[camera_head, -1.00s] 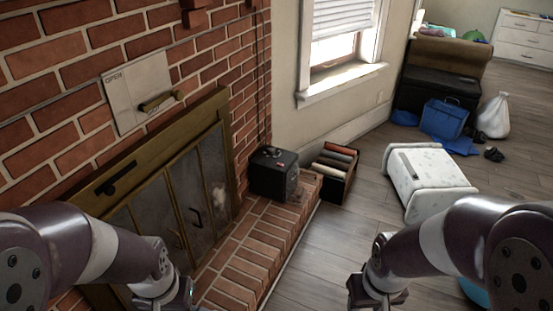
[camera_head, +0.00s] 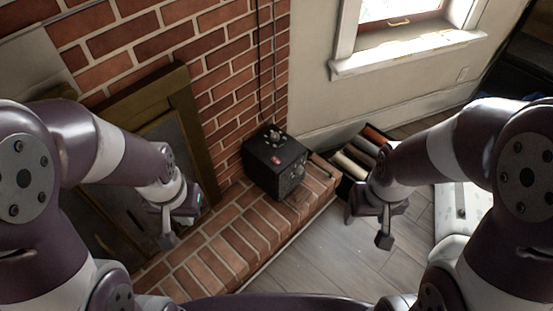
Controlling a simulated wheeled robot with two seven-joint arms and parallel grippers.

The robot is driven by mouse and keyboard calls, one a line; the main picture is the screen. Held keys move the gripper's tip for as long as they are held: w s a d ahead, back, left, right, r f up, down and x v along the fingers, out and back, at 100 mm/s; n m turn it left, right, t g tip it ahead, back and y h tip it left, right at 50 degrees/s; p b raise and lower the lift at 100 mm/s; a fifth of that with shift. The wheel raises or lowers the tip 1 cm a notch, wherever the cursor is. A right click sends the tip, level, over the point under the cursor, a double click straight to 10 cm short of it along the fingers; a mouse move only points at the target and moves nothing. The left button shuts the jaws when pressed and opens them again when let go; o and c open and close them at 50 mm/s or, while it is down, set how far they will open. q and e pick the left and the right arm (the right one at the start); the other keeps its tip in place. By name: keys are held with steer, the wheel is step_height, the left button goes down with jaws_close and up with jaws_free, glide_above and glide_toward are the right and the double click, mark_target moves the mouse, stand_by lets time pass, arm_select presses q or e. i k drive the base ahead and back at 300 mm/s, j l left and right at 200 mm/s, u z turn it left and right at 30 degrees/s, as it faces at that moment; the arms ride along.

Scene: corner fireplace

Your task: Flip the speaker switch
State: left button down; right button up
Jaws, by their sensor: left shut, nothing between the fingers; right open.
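The speaker (camera_head: 270,163) is a small black box on the brick hearth, near the wall corner. Its top carries a red spot and small light-coloured parts, and its front has a round knob-like part. I cannot tell which of these is the switch. My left gripper (camera_head: 168,238) is shut and empty, above the hearth to the left of the speaker and apart from it. My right gripper (camera_head: 382,238) is open and empty, above the floor to the right of the speaker and apart from it.
The brick hearth (camera_head: 215,255) runs toward me along the fireplace. A dark crate (camera_head: 345,190) with rolled items stands right of the speaker. A white container (camera_head: 460,215) is partly behind my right arm. Wooden floor (camera_head: 325,255) is clear between hearth and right gripper.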

mark_target(275, 160)
steer(key=i+l+z, duration=0.4)
steer(key=i, duration=0.4)
steer(key=i+l+z, duration=0.2)
steer(key=i, duration=0.2)
